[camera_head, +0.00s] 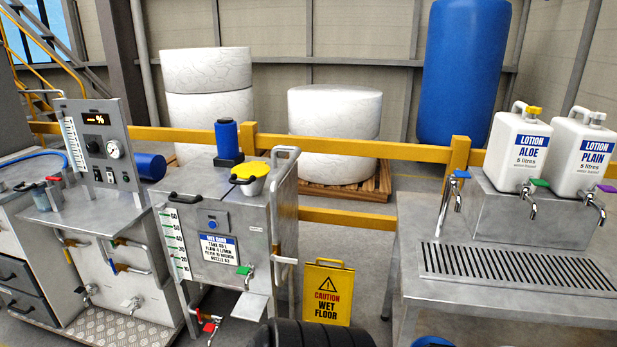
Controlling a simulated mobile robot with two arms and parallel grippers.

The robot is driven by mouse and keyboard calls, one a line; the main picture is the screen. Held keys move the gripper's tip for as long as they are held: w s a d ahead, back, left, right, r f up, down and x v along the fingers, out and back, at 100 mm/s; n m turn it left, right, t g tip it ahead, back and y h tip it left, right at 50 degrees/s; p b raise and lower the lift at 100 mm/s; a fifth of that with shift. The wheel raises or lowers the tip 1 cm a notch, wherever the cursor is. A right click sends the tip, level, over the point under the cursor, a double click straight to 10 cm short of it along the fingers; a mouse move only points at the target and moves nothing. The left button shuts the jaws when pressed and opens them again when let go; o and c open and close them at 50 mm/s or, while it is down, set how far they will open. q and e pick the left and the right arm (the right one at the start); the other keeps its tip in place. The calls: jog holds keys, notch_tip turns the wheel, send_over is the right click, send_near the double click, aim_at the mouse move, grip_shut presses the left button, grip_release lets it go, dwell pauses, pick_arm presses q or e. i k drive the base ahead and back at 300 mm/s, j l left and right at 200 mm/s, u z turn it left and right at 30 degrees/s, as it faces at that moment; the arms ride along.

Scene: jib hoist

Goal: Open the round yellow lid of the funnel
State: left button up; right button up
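The round yellow lid (251,169) lies flat on top of the pale funnel (254,186) and looks closed. A small black handle or bar shows at its front left edge. The funnel sits at the right side of the top of a steel tank (186,192) with a level scale and a printed label on its front. Neither of my grippers is in view, and nothing touches the lid.
A blue cylinder (227,138) stands behind the funnel, and a metal tube handle (285,155) rises to its right. A yellow rail (350,147) runs behind. A wet-floor sign (328,291) stands right of the tank. A steel table (520,240) with lotion canisters is at right.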

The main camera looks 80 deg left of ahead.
aim_at(253, 170)
jog(key=u, duration=3.2)
